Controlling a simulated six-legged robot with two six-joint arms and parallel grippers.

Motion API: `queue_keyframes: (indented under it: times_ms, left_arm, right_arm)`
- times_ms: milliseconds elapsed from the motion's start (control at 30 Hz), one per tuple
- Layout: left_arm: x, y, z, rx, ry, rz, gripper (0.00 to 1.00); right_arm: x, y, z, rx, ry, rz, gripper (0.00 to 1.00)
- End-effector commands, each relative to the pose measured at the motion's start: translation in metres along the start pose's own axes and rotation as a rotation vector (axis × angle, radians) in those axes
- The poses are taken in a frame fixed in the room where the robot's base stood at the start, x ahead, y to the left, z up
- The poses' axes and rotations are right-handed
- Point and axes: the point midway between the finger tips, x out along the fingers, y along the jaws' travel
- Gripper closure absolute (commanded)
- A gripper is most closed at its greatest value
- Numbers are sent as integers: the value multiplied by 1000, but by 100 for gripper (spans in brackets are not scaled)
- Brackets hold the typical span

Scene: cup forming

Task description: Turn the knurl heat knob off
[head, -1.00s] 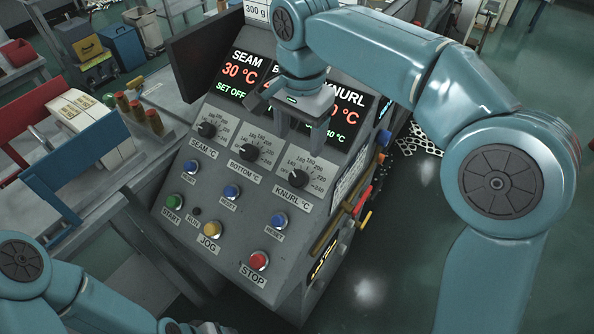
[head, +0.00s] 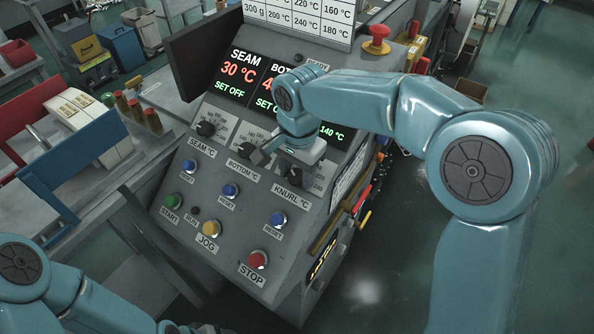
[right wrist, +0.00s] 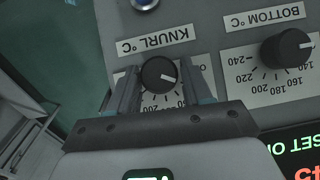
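The fingers are apart, one on each side of the knob, with a small gap visible at least on the right. In the head view my right gripper (head: 294,163) covers this knob and much of the KNURL display; a green 140 °C (head: 332,132) still shows. My left gripper (head: 190,328) is barely visible at the bottom edge, its fingers unclear.
The bottom knob (head: 245,150) and seam knob (head: 206,129) are left of my right gripper. Blue reset buttons, a green start button (head: 174,201), yellow jog button (head: 212,228) and red stop button (head: 258,259) lie below. A red emergency button (head: 378,37) tops the panel.

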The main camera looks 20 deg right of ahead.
Motion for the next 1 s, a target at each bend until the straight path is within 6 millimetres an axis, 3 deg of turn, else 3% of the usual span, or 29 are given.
queue_keyframes:
  times_ms: [33, 100, 367, 1000]
  left_arm:
    - [0, 0, 0, 0, 0, 0, 32]
    - [0, 0, 0, 0, 0, 0, 32]
    - [-5, 2, 0, 0, 0, 0, 32]
    - [-53, 19, 1, 0, 0, 0, 32]
  right_arm:
    - [0, 0, 0, 0, 0, 0, 68]
    - [0, 0, 0, 0, 0, 0, 89]
    - [-2, -1, 1, -18, -2, 12, 88]
    - [-5, -4, 3, -327, -3, 233, 88]
